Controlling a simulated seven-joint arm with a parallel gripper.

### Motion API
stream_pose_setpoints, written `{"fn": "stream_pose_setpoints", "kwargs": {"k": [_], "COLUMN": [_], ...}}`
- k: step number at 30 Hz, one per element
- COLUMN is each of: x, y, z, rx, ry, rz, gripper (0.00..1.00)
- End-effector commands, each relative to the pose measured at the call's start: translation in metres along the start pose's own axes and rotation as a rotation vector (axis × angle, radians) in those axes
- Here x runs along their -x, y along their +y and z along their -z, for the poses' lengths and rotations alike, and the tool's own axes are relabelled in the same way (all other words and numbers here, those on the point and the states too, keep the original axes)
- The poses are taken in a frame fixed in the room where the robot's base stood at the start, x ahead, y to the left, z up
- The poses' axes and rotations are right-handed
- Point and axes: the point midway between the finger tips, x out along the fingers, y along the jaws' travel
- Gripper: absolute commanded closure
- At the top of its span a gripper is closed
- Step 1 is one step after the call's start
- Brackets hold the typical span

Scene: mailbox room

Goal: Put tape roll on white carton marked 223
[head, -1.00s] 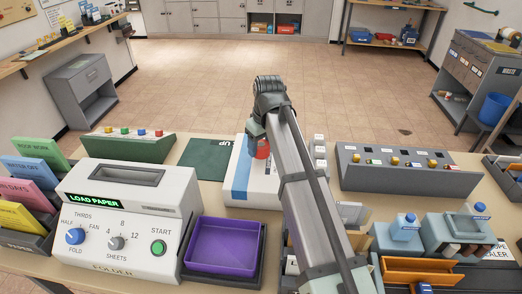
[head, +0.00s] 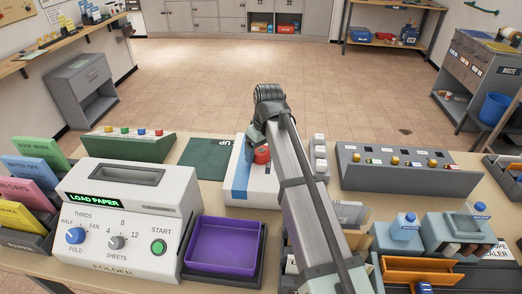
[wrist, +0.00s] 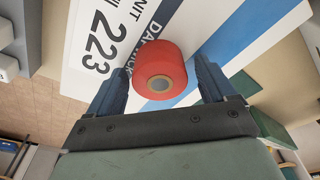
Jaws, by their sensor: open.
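A red tape roll (head: 262,155) is on the top of the white carton (head: 240,178), which has a blue stripe. In the wrist view the carton (wrist: 92,22) shows the number 223, and the tape roll (wrist: 161,74) appears to rest on it next to the printing. My gripper (head: 259,144) is over the carton, with its fingertips largely hidden in the head view. In the wrist view my gripper (wrist: 160,68) is open, with one finger on each side of the roll. The right finger looks very close to the roll; whether it touches, I cannot tell.
Small white blocks (head: 319,150) stand right of the carton. A grey panel with knobs (head: 400,172) is farther right. A green mat (head: 205,156) lies left of the carton. A folder machine (head: 130,210) and purple tray (head: 225,240) are nearer.

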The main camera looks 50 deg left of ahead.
Motion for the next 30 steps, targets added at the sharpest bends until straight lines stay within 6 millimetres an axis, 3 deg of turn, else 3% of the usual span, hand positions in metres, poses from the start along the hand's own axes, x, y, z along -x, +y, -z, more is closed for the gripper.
{"fn": "stream_pose_setpoints", "kwargs": {"k": [8, 21, 30], "x": [0.01, 0.084, 0.117], "y": [0.0, 0.001, 0.0], "z": [0.001, 0.002, 0.001], "rx": [0.0, 0.0, 0.0], "ry": [0.0, 0.002, 0.0], "rz": [0.0, -0.001, 0.0], "gripper": [0.16, 0.16, 0.16]}}
